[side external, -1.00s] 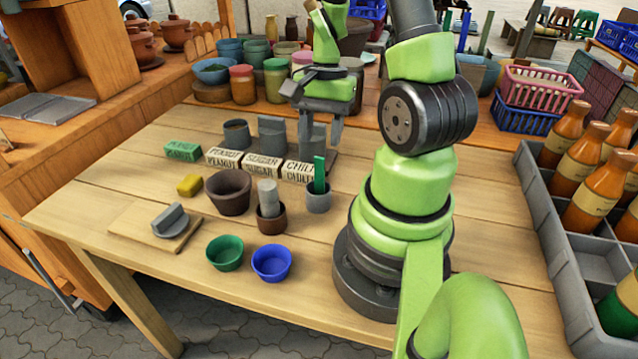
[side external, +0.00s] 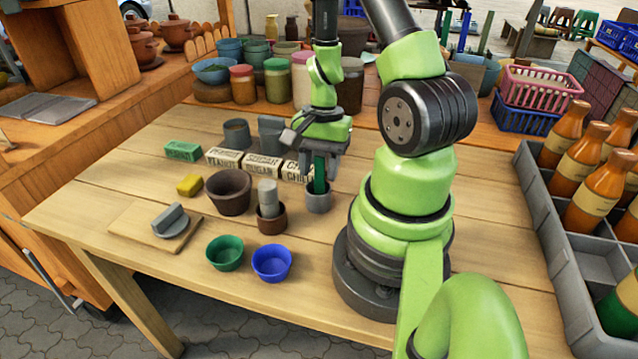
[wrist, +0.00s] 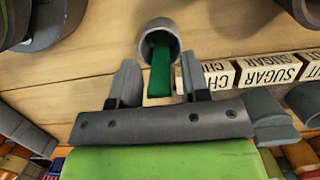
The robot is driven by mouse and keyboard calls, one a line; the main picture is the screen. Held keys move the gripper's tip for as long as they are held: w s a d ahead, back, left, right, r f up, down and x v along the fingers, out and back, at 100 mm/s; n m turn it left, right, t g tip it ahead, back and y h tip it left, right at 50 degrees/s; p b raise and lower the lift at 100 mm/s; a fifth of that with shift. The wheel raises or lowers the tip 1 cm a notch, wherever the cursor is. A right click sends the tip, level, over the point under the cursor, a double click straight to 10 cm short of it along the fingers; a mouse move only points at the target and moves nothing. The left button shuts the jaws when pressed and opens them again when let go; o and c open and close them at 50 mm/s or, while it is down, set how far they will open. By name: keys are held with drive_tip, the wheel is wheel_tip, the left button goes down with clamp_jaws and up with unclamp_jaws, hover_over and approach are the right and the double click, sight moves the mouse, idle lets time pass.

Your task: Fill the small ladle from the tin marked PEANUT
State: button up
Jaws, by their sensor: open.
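The green handle of what looks like the small ladle (side external: 320,178) stands up out of a grey cup (side external: 318,199). In the wrist view the handle (wrist: 160,72) reaches from the cup (wrist: 146,30) to between my fingers. My gripper (side external: 320,167) is open, its fingers one on each side of the handle with a gap to each. The ladle's lower end is hidden in the cup. A cream label block reading PEANUT (side external: 223,158) stands in front of a dark grey tin (side external: 236,134). A green block (side external: 183,151) lies to its left.
A SUGAR label (side external: 262,166) and a second tin (side external: 271,132) are left of my gripper; the CHILI label (side external: 293,171) is partly behind it.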

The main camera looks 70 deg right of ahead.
clamp_jaws()
drive_tip(key=shift+r, duration=3.5)
drive_tip(key=shift+r, duration=0.15)
wheel_tip(320, 180, up, 11)
drive_tip(key=w+d+m+t+h, duration=0.2)
drive_tip(key=w+d+m, duration=0.3)
drive_tip(key=w, duration=0.7)
drive_tip(key=w+d+m+t+h, duration=0.1)
drive_tip(key=w+d+m, duration=0.3)
drive_tip(key=w+d, duration=0.5)
drive_tip(key=shift+w+a+f, duration=0.35)
drive_tip(key=shift+a+f, duration=0.05)
drive_tip(key=shift+f, duration=2)
drive_tip(key=shift+w+a+f, duration=0.3)
drive_tip(key=shift+a+f, duration=0.15)
drive_tip(key=shift+f, duration=1.95)
drive_tip(key=shift+w+a+f, duration=0.35)
drive_tip(key=shift+a+f, duration=0.05)
drive_tip(key=shift+f, duration=2)
